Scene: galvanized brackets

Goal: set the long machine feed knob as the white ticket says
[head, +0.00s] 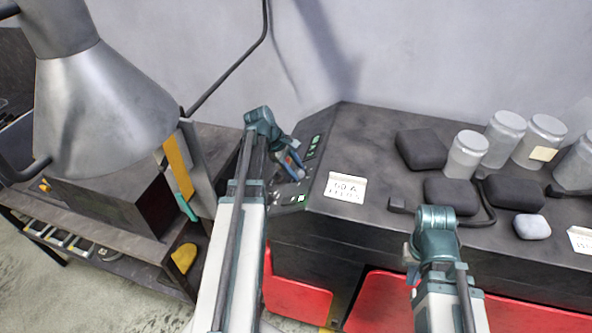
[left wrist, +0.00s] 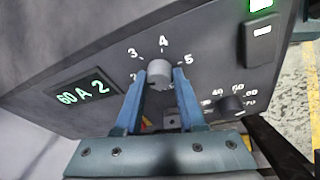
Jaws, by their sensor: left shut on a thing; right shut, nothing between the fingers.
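The machine's control panel (head: 308,160) is on the long dark machine's left end. My left gripper (left wrist: 159,84) is shut on the grey feed knob (left wrist: 159,72), seen in the left wrist view. Printed numbers 2, 3, 4 and 5 arc around it. Its pointer seems to be near 4, but I cannot be sure. The green display (left wrist: 85,92) appears to read 60 A 2. The white ticket (head: 345,188) lies on the machine top; its first line looks like 60 A, its second perhaps FEED 5, blurred. My right gripper (head: 412,262) is shut and empty before the machine's front.
A smaller dark knob (left wrist: 230,105) with its own scale sits beside the feed knob, near a lit green indicator (left wrist: 261,5). Grey jars (head: 467,154), dark pouches (head: 421,149) and another card (head: 581,240) are on the machine top.

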